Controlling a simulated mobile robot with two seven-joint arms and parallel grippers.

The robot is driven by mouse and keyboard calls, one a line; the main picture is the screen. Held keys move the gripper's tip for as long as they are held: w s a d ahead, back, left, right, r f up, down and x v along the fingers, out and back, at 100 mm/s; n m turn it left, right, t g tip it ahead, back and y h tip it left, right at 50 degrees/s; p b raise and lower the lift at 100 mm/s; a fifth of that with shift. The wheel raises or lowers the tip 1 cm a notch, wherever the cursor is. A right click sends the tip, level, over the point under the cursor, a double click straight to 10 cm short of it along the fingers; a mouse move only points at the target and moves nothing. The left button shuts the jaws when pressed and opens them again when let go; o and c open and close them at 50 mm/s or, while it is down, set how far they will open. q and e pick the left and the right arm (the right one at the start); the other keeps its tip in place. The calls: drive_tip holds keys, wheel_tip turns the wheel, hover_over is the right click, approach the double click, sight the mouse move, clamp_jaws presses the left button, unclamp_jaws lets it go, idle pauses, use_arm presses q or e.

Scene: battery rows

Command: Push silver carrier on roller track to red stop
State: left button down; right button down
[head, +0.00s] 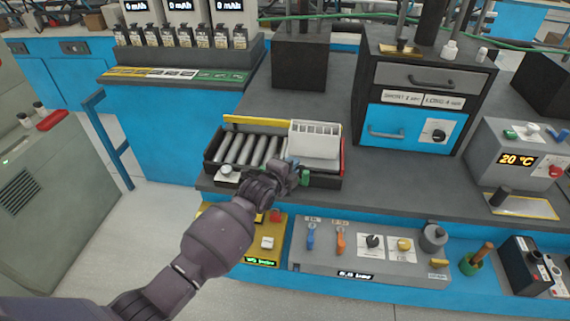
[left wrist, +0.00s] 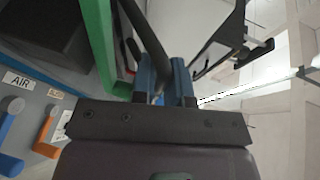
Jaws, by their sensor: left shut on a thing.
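The silver carrier (head: 315,142) is a pale, slotted block at the right end of the roller track (head: 242,149). The red stop (head: 342,152) shows as a thin strip right beside the carrier's right side; I cannot tell whether they touch. My left gripper (head: 294,171) is at the track's front edge, just in front of the carrier's lower part. In the left wrist view its blue fingers (left wrist: 164,82) are closed around a thin dark bar (left wrist: 146,42). The gripper hides where this bar joins, so I cannot tell whether it belongs to the carrier. My right gripper is out of view.
A small green part (head: 305,178) sits just right of the gripper. A control panel (head: 370,255) with levers and knobs lies below the track. A dark cabinet with a blue drawer (head: 410,126) stands behind right. Bare grey bench top (head: 270,103) lies behind the track.

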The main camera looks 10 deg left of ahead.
use_arm(q)
drive_tip(key=shift+d+r, duration=0.15)
drive_tip(key=shift+r, duration=0.1)
drive_tip(key=c, duration=1.3)
unclamp_jaws()
drive_tip(key=shift+o, duration=0.6)
drive_tip(key=shift+d+f, duration=0.15)
drive_tip(key=shift+f, duration=0.05)
drive_tip(key=shift+s+a+r, duration=0.1)
drive_tip(key=shift+s+a, duration=0.25)
drive_tip(key=shift+s, duration=0.2)
drive_tip(key=v, duration=0.9)
drive_tip(key=shift+s, duration=0.25)
